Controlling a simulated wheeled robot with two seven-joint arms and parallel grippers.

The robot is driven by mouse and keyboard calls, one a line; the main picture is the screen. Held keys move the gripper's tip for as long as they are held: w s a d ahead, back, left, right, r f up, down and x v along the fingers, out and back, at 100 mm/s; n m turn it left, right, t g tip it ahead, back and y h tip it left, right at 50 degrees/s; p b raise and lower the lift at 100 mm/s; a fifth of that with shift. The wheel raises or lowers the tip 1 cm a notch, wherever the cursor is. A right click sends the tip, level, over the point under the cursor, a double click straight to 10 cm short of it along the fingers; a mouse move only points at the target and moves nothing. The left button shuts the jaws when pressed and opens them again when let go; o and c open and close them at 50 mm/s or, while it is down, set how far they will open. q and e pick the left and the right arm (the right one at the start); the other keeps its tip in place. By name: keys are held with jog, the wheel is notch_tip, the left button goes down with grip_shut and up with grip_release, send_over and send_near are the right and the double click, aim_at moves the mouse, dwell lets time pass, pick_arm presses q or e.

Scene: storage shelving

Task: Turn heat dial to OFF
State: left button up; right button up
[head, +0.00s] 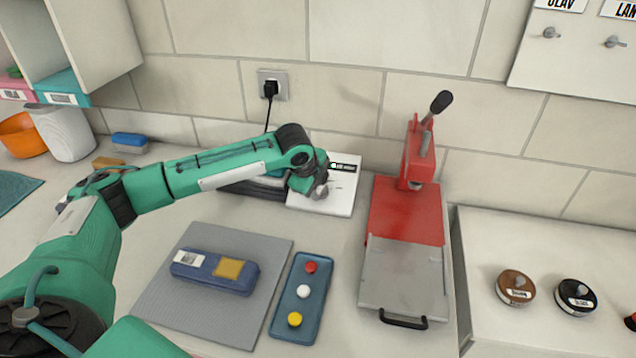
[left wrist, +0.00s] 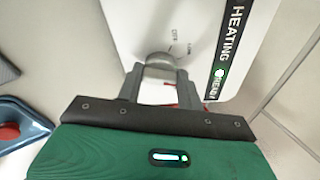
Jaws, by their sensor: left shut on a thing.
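The heat dial (left wrist: 161,59) is a grey round knob on a white control panel (left wrist: 125,17), seen in the left wrist view. A black strip on the panel reads "HEATING" and "READY" beside a green light (left wrist: 221,74). In the head view the panel (head: 340,198) lies on the counter by the wall. My left gripper (left wrist: 160,72) is shut on the dial, one finger on each side; in the head view it (head: 318,190) partly hides the dial. My right gripper is not in view.
A red press with a grey plate (head: 402,275) stands right of the panel. In front lie a grey mat (head: 180,310) with a blue block (head: 213,271) and a blue tray (head: 312,325) with red, white and yellow buttons. A black cord (head: 268,115) runs to a wall socket.

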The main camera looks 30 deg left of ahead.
pick_arm(q)
jog(key=n+p, duration=0.2)
jog(key=p, duration=0.1)
jog(key=shift+s+r, duration=0.1)
jog(key=shift+r, duration=0.1)
jog(key=n+p, duration=0.2)
jog(key=n+t+p, duration=0.1)
jog(key=n+p, duration=0.2)
jog(key=shift+s+d+f+n, duration=0.1)
jog(key=shift+f+n, duration=0.05)
jog(key=shift+n, duration=0.15)
jog(key=n+y+p, duration=0.1)
jog(key=n+p, duration=0.3)
jog(key=shift+d+t, duration=0.1)
jog(key=shift+t, duration=0.3)
jog(key=shift+f+n+y+p, duration=0.15)
jog(key=shift+n+y+p, duration=0.15)
jog(key=shift+n+p, duration=1.1)
pick_arm(e)
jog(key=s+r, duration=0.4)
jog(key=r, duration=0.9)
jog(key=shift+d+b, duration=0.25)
jog(key=shift+b, duration=0.15)
pick_arm(q)
jog(key=shift+f+n, duration=0.1)
jog(key=shift+n, duration=0.4)
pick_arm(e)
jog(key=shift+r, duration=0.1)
pick_arm(q)
jog(key=o, duration=1)
